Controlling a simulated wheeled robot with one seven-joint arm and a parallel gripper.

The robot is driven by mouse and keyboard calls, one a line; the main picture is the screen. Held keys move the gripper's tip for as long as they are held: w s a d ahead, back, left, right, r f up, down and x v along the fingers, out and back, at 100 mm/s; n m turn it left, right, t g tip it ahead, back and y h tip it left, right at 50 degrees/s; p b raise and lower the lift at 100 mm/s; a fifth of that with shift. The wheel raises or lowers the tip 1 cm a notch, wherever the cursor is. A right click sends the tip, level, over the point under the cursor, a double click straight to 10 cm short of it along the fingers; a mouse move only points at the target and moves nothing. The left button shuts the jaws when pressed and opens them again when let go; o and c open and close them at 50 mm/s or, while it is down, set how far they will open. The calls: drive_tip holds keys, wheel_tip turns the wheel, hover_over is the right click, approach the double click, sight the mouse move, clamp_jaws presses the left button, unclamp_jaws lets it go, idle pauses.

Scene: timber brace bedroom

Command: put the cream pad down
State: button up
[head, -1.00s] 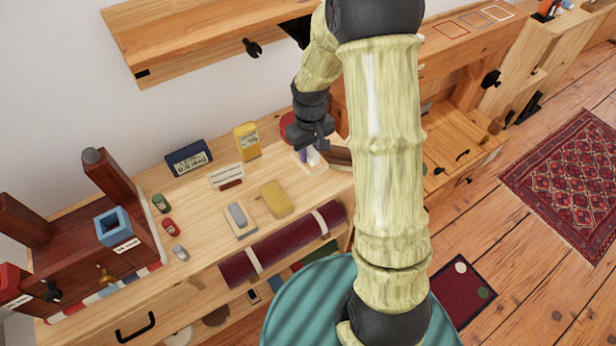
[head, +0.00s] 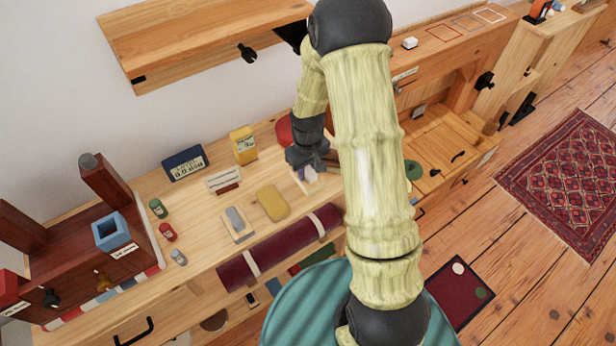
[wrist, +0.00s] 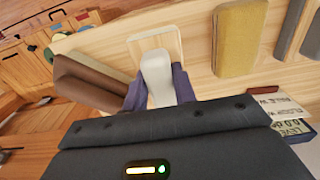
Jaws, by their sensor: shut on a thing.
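The cream pad (wrist: 157,78) is held between the two purple-blue fingers of my gripper (wrist: 160,88) in the wrist view. My gripper is shut on it. A pale wooden block (wrist: 155,40) lies beyond and below the pad; I cannot tell whether the pad touches it. In the head view my gripper (head: 311,167) is low over the worktop, and the light end of the cream pad (head: 310,175) shows just under it. The rest of the pad is hidden by the fingers.
A yellow pad (head: 272,202) and a grey pad on a wooden block (head: 238,226) lie to the left. A dark red roll (head: 280,247) lies along the front. Brown rounded pieces (wrist: 90,82) sit beside my gripper in the wrist view. A red round thing (head: 284,131) stands behind.

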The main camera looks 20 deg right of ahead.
sight(308, 179)
drive_tip(key=shift+f, duration=1.85)
drive_tip(key=shift+f, duration=0.2)
drive_tip(key=o, duration=0.9)
drive_tip(key=shift+o, duration=0.2)
drive_tip(key=shift+r, duration=0.1)
wheel_tip(308, 179, up, 12)
drive_tip(key=shift+r, duration=0.1)
